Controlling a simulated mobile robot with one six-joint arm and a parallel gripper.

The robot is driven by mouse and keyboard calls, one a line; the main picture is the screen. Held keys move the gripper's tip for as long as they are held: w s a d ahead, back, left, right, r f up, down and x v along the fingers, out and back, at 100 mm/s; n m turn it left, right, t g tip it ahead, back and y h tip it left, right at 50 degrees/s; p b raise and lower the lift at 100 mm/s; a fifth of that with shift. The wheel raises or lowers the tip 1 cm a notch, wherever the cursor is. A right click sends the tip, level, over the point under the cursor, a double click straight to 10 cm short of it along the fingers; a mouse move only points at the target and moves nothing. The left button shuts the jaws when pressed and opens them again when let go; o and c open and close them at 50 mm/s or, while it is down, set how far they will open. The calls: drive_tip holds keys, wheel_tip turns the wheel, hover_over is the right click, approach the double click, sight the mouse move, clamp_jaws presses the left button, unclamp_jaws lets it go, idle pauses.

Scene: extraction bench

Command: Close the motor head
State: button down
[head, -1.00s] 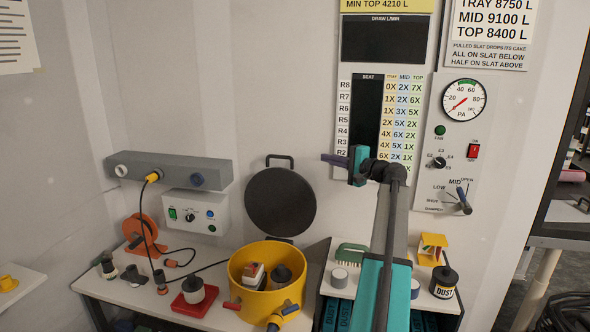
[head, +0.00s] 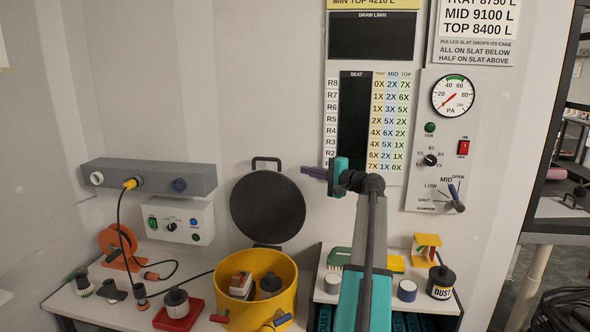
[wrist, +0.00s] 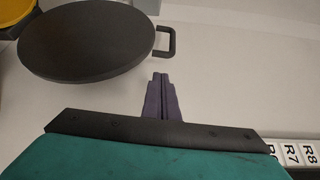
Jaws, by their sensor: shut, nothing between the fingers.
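The motor head appears to be the round dark lid (head: 267,209) with a loop handle on top, standing open and tilted up behind the yellow drum (head: 290,302). In the wrist view the lid (wrist: 90,40) is at upper left, its handle (wrist: 167,42) pointing right. My gripper (head: 304,172) is shut and empty, up and right of the lid in the head view. In the wrist view its fingertips (wrist: 161,76) point toward the handle, with a visible gap in the picture. Inside the drum are a white-and-orange block (head: 241,286) and a dark round part (head: 270,285).
A red tray (head: 180,315) with a dark-capped jar stands left of the drum. A grey wall rail (head: 150,178) and control box (head: 179,220) are at left. A green brush (head: 339,257), a dust jar (head: 441,282) and a yellow stand (head: 427,248) are at right.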

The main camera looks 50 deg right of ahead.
drive_tip(key=shift+w+a+f+p, duration=0.15)
drive_tip(key=shift+w+p, duration=0.6)
drive_tip(key=shift+w, duration=1.75)
drive_tip(key=shift+w+d+f+p, duration=0.1)
drive_tip(key=shift+w+p, duration=0.65)
drive_tip(key=shift+w, duration=1.75)
